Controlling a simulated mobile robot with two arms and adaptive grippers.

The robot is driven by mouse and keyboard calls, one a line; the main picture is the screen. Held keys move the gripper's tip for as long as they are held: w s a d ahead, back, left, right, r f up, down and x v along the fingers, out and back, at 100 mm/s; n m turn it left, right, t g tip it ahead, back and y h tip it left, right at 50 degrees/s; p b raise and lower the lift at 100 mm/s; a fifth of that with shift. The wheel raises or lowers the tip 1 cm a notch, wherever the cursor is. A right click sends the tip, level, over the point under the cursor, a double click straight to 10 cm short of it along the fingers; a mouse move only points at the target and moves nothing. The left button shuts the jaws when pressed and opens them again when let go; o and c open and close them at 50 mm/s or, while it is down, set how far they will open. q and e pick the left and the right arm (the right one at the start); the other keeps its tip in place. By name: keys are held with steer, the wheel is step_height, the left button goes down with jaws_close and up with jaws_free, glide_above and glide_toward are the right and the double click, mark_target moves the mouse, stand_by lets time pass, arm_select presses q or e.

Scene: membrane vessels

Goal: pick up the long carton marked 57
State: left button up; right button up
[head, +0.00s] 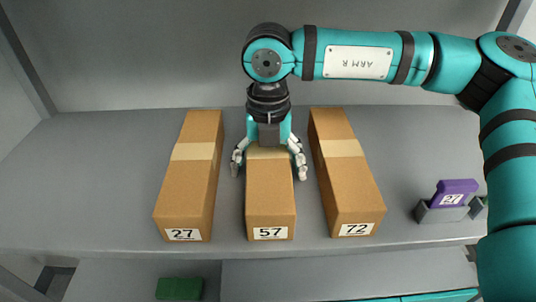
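The long brown carton marked 57 (270,200) lies on the grey shelf with its label facing me, between two similar cartons. My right gripper (269,170) comes down from above over its far part. Its fingers are spread, one on each side of the carton. I cannot tell whether the fingers touch the carton's sides. My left gripper is not in the head view.
The carton marked 27 (190,180) lies to the left and the carton marked 72 (346,180) to the right, with narrow gaps. A purple block marked 27 (453,193) sits in a grey holder (440,213) at right. The shelf (80,190) is clear at far left. A green block (180,288) is below.

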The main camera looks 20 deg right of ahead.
steer(key=shift+f, duration=0.1)
steer(key=c, duration=1.4)
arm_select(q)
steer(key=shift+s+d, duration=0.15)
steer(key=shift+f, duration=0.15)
